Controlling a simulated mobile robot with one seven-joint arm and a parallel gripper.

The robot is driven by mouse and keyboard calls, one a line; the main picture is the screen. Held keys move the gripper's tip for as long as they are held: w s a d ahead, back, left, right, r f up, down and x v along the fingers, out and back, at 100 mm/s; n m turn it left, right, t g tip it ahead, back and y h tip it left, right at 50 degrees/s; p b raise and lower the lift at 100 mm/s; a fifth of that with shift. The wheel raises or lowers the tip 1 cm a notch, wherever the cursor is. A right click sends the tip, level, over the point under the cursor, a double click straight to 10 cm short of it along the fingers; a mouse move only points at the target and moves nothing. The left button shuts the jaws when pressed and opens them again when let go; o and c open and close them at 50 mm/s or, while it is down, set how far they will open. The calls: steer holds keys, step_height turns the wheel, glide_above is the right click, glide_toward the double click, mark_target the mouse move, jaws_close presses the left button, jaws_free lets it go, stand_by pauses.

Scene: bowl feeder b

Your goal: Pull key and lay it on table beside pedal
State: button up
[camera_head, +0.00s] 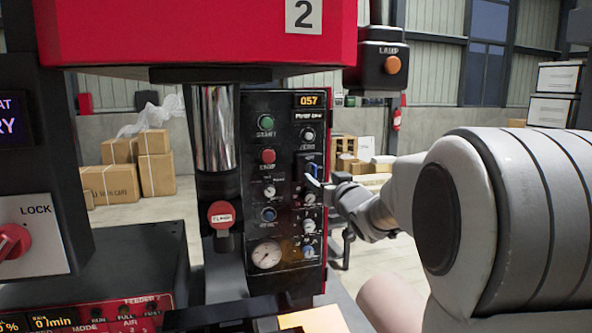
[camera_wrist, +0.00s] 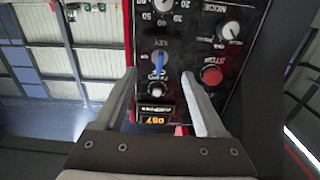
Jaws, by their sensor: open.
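The key (camera_head: 312,168) has a blue head and sits in the lock on the black control panel (camera_head: 283,220) of the press. In the wrist view the blue key (camera_wrist: 158,64) stands out from its lock below the label KEY. My gripper (camera_head: 322,186) is at the panel's right side, close to the key. In the wrist view my gripper (camera_wrist: 158,84) is open, with one finger on each side of the key and a gap to both. I cannot tell how far the fingertips are from the panel. No pedal can be made out.
A red stop button (camera_wrist: 212,75) and several knobs surround the key. A gauge (camera_head: 266,254) is low on the panel. A red-knobbed clamp lever (camera_head: 221,215) stands left of it. A lamp box (camera_head: 384,64) hangs above my arm. Cardboard boxes (camera_head: 140,170) are far behind.

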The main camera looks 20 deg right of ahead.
mark_target(316, 172)
steer(key=shift+w+p, duration=0.3)
steer(key=shift+w, duration=2.7)
jaws_close()
steer(key=shift+s, duration=0.15)
steer(key=shift+s+b, duration=0.65)
steer(key=shift+s, duration=2.25)
